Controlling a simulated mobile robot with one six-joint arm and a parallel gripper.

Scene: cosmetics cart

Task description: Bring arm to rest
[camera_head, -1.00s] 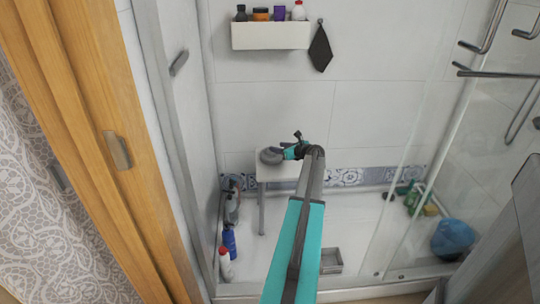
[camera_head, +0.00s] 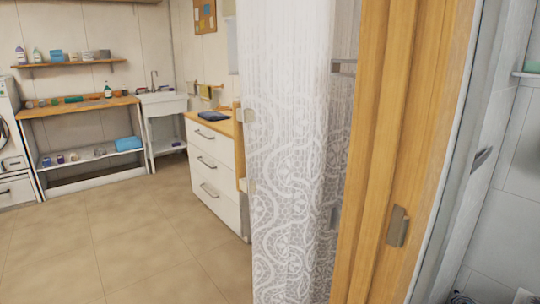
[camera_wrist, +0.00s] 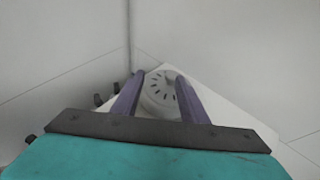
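My gripper (camera_wrist: 160,82) shows only in the wrist view. Its two purple-grey fingers stand apart, with a gap between them. A round pale grey thing with dark slots (camera_wrist: 158,97) shows between and beyond the fingers. It is over a white flat surface (camera_wrist: 235,112), and I see no clear finger contact with it. Part of it is hidden behind the gripper's dark bar. My arm and gripper are out of the head view now.
In the head view, a patterned curtain (camera_head: 290,150) and a wooden door frame (camera_head: 385,150) stand close. Left are a white drawer unit (camera_head: 213,180), a sink (camera_head: 162,103) and a wooden-topped bench (camera_head: 80,108). The tiled floor (camera_head: 120,240) is clear. White walls (camera_wrist: 60,50) surround my gripper.

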